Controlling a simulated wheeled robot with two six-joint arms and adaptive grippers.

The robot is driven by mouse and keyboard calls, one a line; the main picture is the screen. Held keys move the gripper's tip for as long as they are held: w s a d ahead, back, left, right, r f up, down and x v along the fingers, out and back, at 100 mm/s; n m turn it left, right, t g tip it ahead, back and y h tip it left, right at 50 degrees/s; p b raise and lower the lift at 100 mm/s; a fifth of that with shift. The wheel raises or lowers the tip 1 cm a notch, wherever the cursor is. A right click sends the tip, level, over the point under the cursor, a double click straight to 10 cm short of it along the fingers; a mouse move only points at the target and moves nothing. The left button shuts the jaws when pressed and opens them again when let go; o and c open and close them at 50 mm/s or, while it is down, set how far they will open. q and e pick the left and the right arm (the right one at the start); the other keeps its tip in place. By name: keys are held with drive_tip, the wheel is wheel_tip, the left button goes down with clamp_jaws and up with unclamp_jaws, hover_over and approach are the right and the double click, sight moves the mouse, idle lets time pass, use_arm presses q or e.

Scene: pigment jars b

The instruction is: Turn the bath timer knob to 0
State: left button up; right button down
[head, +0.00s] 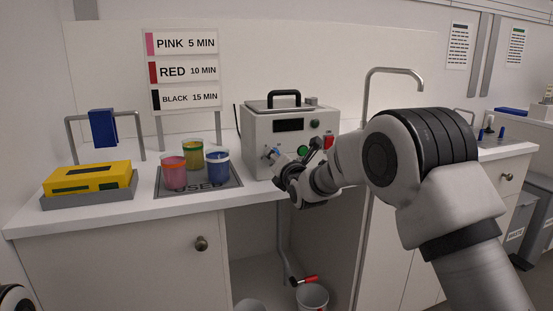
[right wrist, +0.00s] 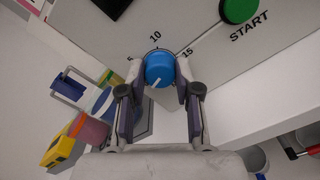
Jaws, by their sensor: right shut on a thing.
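The bath machine (head: 260,131) is a light grey box on the counter with a dark display, a green button and a red switch. Its blue timer knob (head: 277,149) shows just beyond my right gripper (head: 283,170). In the right wrist view the blue knob (right wrist: 159,70) sits between the two fingertips of my right gripper (right wrist: 160,85), which is shut on it. The 0 mark is not visible. My left gripper is not in view.
Pink, yellow and blue jars (head: 218,166) stand on a grey tray (head: 176,197) left of the machine. A yellow box (head: 90,178) lies farther left. A sign (head: 183,70) lists pink 5, red 10 and black 15 minutes. A tap (head: 394,70) rises behind my right arm.

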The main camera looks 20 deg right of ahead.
drive_tip(key=shift+f, duration=0.1)
drive_tip(key=c, duration=0.8)
unclamp_jaws()
drive_tip(key=s, duration=1.2)
drive_tip(key=shift+d, duration=0.2)
